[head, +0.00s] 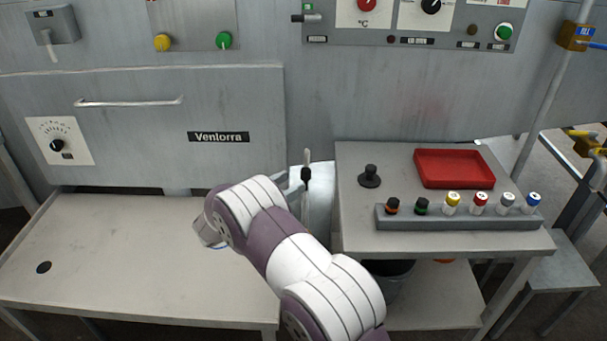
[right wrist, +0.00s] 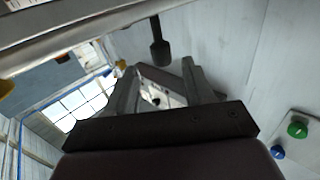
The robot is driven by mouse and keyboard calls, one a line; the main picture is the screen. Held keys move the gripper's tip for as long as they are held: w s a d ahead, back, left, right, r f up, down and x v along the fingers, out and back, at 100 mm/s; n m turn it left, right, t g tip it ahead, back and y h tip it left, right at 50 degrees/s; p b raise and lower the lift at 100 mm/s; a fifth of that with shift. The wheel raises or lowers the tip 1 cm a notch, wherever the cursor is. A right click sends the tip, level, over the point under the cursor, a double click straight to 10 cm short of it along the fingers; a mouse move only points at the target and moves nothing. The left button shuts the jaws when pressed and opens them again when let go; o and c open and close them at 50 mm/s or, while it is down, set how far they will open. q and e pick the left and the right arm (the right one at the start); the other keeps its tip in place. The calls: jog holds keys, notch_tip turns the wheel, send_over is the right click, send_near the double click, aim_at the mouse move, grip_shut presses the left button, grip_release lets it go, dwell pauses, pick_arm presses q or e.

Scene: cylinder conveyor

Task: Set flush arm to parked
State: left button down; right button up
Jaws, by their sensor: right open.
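No readable label marks the flush arm, so I cannot tell for sure which part it is. A thin upright lever with a dark grip (head: 306,172) stands in the gap between the two tables, just right of my right arm. My right gripper (right wrist: 158,78) shows in the right wrist view with its two grey fingers apart and nothing between them. A dark rod with a thick cylindrical end (right wrist: 160,53) shows beyond the fingertips, apart from them. In the head view my right arm's links hide most of the hand. My left gripper is not in view.
The right table (head: 350,215) holds a black knob (head: 370,177), a red tray (head: 455,168) and a grey rack (head: 400,222) of several coloured-cap cylinders. The left table (head: 120,270) is mostly clear. Pipes with yellow valves (head: 583,143) stand at the right edge.

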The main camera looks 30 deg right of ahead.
jog(key=s+a, duration=0.1)
jog(key=a, duration=0.5)
jog(key=shift+d, duration=0.1)
